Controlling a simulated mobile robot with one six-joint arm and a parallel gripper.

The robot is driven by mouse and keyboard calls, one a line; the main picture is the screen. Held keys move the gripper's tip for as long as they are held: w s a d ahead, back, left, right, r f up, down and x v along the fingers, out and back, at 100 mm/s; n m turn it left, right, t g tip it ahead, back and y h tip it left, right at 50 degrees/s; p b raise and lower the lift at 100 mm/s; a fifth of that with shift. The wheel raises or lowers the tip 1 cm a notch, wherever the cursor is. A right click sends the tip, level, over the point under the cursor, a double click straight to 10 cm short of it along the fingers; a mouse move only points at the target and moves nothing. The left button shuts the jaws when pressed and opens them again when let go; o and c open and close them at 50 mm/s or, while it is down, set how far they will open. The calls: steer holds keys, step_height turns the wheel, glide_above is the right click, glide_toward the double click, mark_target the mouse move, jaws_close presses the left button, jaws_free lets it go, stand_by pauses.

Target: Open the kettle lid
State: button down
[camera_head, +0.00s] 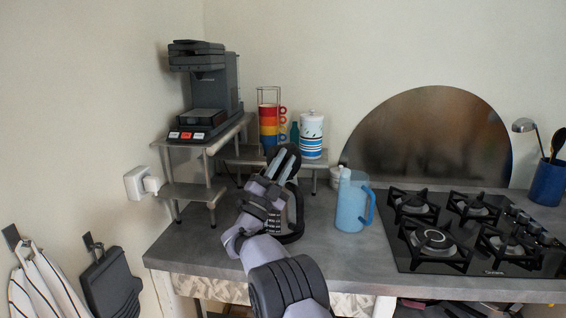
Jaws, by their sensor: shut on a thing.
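The black kettle (298,216) stands on the grey counter behind my arm. Its curved handle shows to the right of my wrist, and most of its body is hidden. My gripper (283,165) is over the kettle, shut on a dark rounded piece at its top that looks like the kettle lid (273,153). The fingers cover much of this piece, so its exact angle is hard to tell.
A light-blue jug (351,203) stands right of the kettle, with a black gas hob (470,232) beyond. A coffee machine (207,90) sits on a metal stand at left. Stacked coloured cups (268,125) and a patterned canister (312,135) are behind my gripper.

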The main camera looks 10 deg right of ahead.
steer(key=shift+s+m+g+h, duration=0.15)
steer(key=shift+m+g+h, duration=0.35)
steer(key=shift+m+h, duration=0.15)
